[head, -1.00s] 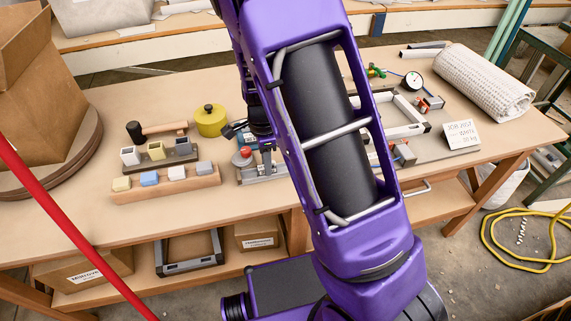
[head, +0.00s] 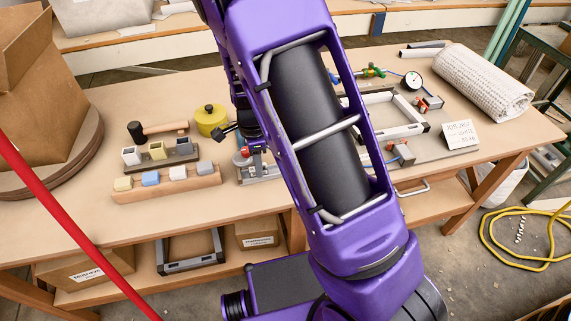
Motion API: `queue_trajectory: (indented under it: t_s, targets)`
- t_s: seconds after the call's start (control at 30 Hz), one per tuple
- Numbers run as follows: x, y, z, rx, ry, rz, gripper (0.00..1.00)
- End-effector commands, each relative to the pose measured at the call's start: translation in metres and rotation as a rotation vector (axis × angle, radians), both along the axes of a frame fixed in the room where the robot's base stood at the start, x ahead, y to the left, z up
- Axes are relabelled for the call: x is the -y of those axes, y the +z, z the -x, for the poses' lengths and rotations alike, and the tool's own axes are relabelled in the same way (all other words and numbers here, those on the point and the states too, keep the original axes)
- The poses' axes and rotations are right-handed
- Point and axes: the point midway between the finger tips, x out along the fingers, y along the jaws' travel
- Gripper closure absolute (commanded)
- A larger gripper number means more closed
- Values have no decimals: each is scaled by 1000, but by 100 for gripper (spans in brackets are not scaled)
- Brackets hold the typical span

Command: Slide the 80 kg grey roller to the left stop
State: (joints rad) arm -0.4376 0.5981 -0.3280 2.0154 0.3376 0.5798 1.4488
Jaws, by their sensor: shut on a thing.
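My gripper (head: 241,128) is only partly visible at the left edge of my purple arm, above the small grey press (head: 262,170) on the bench. A dark piece with a short rod sticks out to its left. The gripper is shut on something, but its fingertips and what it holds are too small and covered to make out. I cannot pick out the grey roller or the left stop. The press has a red knob (head: 242,153) on its left side; my arm hides part of its right side.
A yellow tin (head: 210,120), a mallet (head: 160,131) and a wooden rack (head: 168,188) with coloured blocks lie left of the press. A grey frame (head: 412,127), a dial gauge (head: 412,81) and a job card (head: 460,134) lie right. A red bar (head: 70,230) crosses at left.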

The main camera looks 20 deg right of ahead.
Motion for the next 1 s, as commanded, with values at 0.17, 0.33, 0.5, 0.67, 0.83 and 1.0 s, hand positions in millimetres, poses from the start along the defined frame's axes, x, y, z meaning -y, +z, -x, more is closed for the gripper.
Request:
queue_trajectory:
  t_s: [0.17,0.33,0.5,0.67,0.83,1.0]
  targets:
    - [-6,1,0,0,2,0,100]
    - [-14,1,0,0,2,0,100]
    - [-20,0,0,0,0,0,68]
    - [-19,0,0,0,0,0,39]
    - [-19,0,0,0,0,0,38]
    - [-19,0,0,0,0,0,55]
